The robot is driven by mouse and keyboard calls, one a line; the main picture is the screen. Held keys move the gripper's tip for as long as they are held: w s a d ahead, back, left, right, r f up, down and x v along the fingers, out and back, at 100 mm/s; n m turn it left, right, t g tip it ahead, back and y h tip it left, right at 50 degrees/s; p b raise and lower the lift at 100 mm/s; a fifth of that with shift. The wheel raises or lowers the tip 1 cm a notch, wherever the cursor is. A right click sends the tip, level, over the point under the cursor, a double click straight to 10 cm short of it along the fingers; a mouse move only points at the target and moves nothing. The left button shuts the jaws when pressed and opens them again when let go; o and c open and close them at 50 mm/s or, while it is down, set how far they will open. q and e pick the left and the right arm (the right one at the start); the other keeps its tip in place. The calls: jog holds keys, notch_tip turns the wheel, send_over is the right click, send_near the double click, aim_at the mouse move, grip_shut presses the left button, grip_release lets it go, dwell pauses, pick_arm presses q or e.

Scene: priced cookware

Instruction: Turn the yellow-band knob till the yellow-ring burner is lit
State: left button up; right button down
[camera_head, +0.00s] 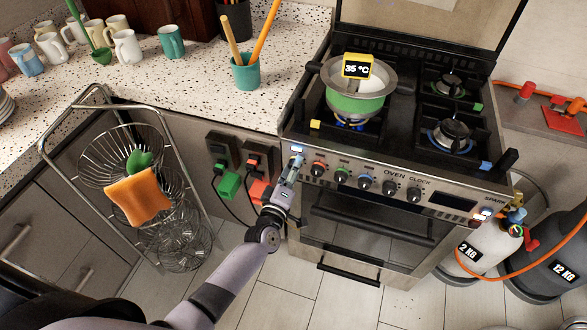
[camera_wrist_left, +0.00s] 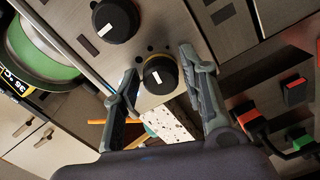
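The yellow-band knob (camera_wrist_left: 159,75), black with a white mark, sits at the left end of the oven's control panel (camera_head: 330,172). My left gripper (camera_head: 294,164) is at that end of the panel and hides the knob in the head view. In the wrist view its fingers (camera_wrist_left: 165,97) are open on either side of the knob, with gaps showing. A yellow marker (camera_head: 315,124) is at the front-left burner, under a green pot (camera_head: 356,94) reading 35 °C. Blue shows beneath the pot, but the burner is mostly hidden. My right gripper is not in view.
The front-right burner (camera_head: 453,133) shows a blue ring. A wire rack (camera_head: 122,150) and wall plugs (camera_head: 228,185) are left of the oven; gas cylinders (camera_head: 490,245) stand right.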

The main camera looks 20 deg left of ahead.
pick_arm(q)
jog(key=s, duration=1.2)
jog(key=shift+a, duration=0.25)
jog(key=s+f+m+g, duration=0.3)
jog(key=s+f, duration=0.2)
jog(key=f, duration=0.5)
jog(key=s+f+m+g+h, duration=0.1)
jog(key=s+f+m+g, duration=0.3)
jog(key=f, duration=0.5)
jog(key=s+f+m+g, duration=0.25)
jog(key=s+f, duration=0.35)
jog(key=f, duration=0.4)
jog(key=s+a+f+m+g, duration=0.2)
jog(key=s+f, duration=0.2)
jog(key=s, duration=0.4)
jog(key=s+a+f+m+g+y, duration=0.1)
jog(key=s+a+f+m+g, duration=0.1)
jog(key=s, duration=0.6)
jog(key=s+a+f+m+g, duration=0.2)
jog(key=s+f+g, duration=0.1)
jog(key=s+f, duration=0.4)
jog(key=shift+s+y, duration=0.3)
jog(key=shift+s, duration=0.4)
